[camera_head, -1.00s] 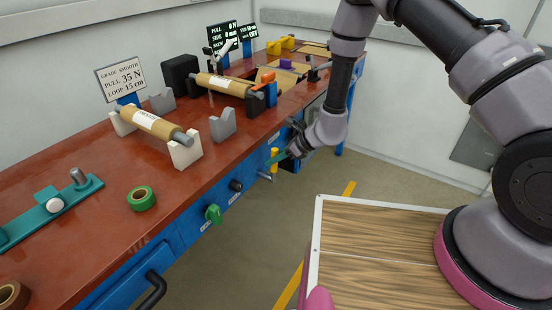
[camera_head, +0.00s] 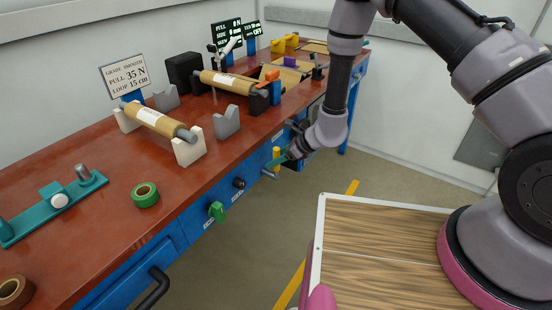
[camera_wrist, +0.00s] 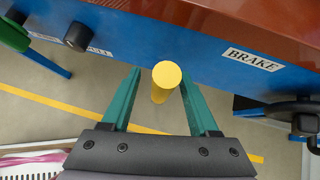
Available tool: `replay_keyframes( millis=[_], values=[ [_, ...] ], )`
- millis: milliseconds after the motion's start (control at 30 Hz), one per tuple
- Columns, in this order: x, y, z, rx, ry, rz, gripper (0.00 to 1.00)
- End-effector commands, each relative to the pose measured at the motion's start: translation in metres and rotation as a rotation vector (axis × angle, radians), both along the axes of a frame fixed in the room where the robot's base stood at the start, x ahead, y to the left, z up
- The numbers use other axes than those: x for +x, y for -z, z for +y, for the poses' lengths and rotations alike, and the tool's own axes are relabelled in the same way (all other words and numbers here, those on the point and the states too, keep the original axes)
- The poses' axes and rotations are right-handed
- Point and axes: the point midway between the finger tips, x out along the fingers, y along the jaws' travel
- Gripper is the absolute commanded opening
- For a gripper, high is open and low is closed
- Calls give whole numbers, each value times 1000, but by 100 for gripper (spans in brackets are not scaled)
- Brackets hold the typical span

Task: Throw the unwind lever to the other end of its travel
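A yellow round-ended lever handle (camera_wrist: 165,78) sticks out from the blue front panel of the bench in the wrist view. It also shows in the head view (camera_head: 276,153), with a grey rod below it. Its label is not in sight, so I cannot confirm it is the unwind lever. My gripper (camera_wrist: 161,74) is open, with one green finger on each side of the handle and gaps on both sides. In the head view my gripper (camera_head: 279,160) is at the handle, close to the bench front.
A "BRAKE" label (camera_wrist: 252,60) is on the panel right of the handle, with a black part (camera_wrist: 290,112) nearby. A black knob (camera_wrist: 78,36) and a green knob (camera_head: 216,211) are to the left. The red bench top (camera_head: 95,160) carries rolls and stands. The wooden-topped surface (camera_head: 375,245) is below.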

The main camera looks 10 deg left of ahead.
Motion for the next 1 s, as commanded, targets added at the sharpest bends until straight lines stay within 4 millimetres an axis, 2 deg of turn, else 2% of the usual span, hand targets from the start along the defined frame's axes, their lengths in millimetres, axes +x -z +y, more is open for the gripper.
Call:
replay_keyframes(
  millis=[267,700,1000],
  values=[
    [1,-7,-6,1,3,-2,61],
    [-12,-62,-64,1,3,-2,61],
    [-16,-74,-77,0,0,0,61]
  ],
)
